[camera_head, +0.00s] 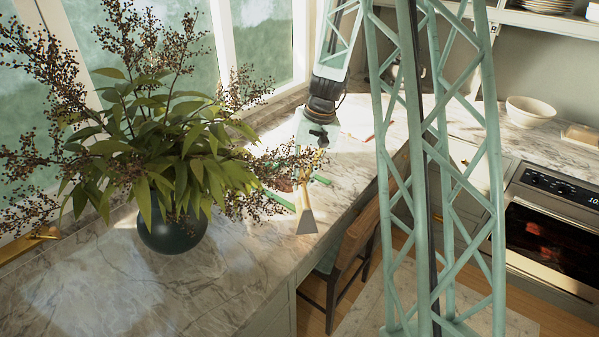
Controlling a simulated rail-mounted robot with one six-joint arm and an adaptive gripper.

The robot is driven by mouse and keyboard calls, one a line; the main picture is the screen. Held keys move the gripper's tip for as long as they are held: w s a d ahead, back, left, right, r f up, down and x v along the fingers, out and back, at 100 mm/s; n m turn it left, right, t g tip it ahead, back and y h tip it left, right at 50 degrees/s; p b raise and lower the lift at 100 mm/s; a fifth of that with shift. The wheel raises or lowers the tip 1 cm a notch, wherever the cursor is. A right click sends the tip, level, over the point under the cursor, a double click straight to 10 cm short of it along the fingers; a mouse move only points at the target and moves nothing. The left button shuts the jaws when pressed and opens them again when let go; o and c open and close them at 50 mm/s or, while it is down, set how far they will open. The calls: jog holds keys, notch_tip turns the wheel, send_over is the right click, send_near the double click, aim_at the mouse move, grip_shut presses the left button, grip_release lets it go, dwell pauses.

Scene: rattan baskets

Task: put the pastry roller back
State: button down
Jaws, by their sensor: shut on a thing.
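My gripper (303,172) points down over the marble counter, just right of the leafy plant. Berry twigs partly cover its fingers, and the exact grip is hard to see. A tan-handled tool with a flared greyish end (306,222) hangs below it, roughly upright; I take it to be the pastry roller in my grip. Whether its lower end touches the counter cannot be told. Bright green pieces (280,201) show beside it, half hidden by twigs; I cannot tell what they belong to.
A dark round vase (172,225) with wide, berry-laden branches stands close on the left. The marble counter (90,290) is bare in front of it. A wooden chair (350,245) stands below the counter's edge. A white bowl (530,111) and an oven (550,235) are at right.

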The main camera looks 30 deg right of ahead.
jog(key=s+a+n+g, duration=0.1)
jog(key=s+a+n, duration=0.3)
jog(key=s, duration=0.6)
jog(key=s+a+n+g, duration=0.1)
jog(key=s+a+n, duration=0.3)
jog(key=s+n, duration=0.4)
jog(key=s, duration=0.3)
jog(key=shift+f+n+p, duration=0.25)
jog(key=shift+n+p, duration=0.1)
jog(key=shift+n, duration=0.05)
jog(key=shift+a, duration=0.15)
